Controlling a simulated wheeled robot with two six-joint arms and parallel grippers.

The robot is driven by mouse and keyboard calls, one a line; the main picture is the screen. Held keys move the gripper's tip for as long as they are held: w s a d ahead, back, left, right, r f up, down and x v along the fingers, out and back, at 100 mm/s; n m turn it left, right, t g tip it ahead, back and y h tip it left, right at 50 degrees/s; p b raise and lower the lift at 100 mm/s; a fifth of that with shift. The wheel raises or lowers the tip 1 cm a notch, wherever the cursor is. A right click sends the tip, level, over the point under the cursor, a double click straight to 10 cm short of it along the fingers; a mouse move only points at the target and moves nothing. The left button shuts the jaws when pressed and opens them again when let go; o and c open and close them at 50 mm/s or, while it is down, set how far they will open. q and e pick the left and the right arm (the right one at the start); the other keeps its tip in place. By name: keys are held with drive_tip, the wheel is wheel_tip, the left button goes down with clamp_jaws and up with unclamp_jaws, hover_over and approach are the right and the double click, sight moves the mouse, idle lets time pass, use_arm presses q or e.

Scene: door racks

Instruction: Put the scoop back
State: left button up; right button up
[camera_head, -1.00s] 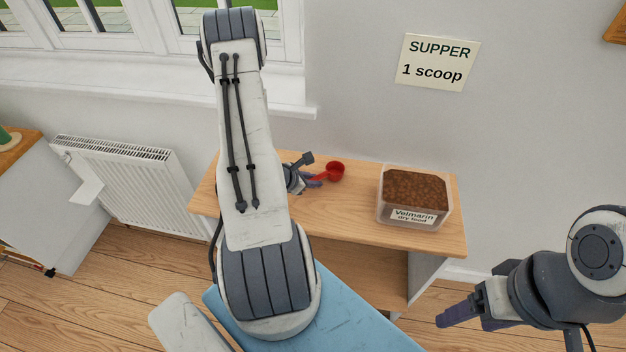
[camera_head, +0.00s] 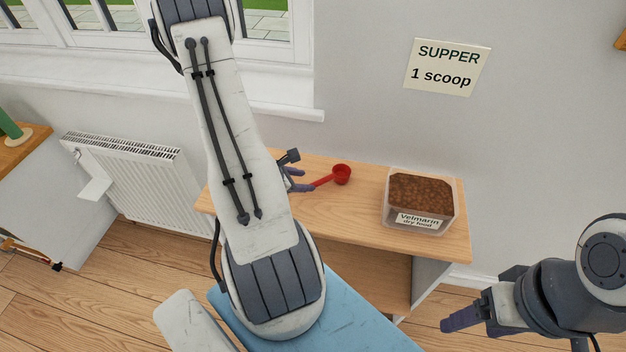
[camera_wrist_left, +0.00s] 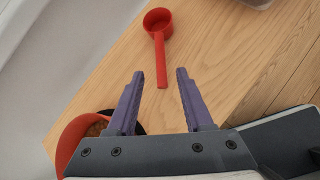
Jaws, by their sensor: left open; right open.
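The red scoop (camera_head: 342,174) lies on the wooden table, its cup toward the wall. In the left wrist view the scoop (camera_wrist_left: 158,20) has its handle pointing back at me, and the handle's end shows between my fingertips. My left gripper (camera_head: 304,181) is open with purple fingers either side of the handle end, not touching it as far as I see; the height gap is unclear. It also shows in the left wrist view (camera_wrist_left: 160,74). A clear tub of brown dry food (camera_head: 418,205) stands right of the scoop. My right gripper (camera_head: 462,318) is open and empty at lower right.
The table top (camera_head: 345,215) is bare between scoop and tub. A red bowl with brown food (camera_wrist_left: 78,137) is partly hidden by my gripper in the wrist view. A sign (camera_head: 447,67) reading "SUPPER 1 scoop" hangs on the wall. A radiator (camera_head: 130,180) stands at left.

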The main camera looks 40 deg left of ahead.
use_arm(q)
drive_tip(key=shift+v, duration=1.65)
drive_tip(key=shift+w, duration=0.1)
drive_tip(key=w+d+r+m+g+y, duration=0.1)
drive_tip(key=w+d+r+m+g, duration=0.3)
drive_tip(key=d+m, duration=0.55)
drive_tip(key=w+d+r+m+g, duration=0.1)
drive_tip(key=w+d+r+m, duration=0.5)
drive_tip(key=m, duration=0.7)
drive_tip(key=s+d+r+m+g, duration=0.2)
drive_tip(key=s+d+r+m, duration=0.1)
drive_tip(key=s+d+m, duration=0.5)
drive_tip(key=s+d+r+m+g+h, duration=0.1)
drive_tip(key=s+d+r+m, duration=0.3)
drive_tip(key=s+d+m, duration=0.5)
drive_tip(key=s+d+g, duration=0.1)
drive_tip(key=s+d, duration=0.1)
drive_tip(key=d, duration=0.1)
drive_tip(key=shift+s+d+r+h, duration=0.15)
drive_tip(key=shift+s+d+h, duration=0.15)
drive_tip(key=shift+s, duration=0.1)
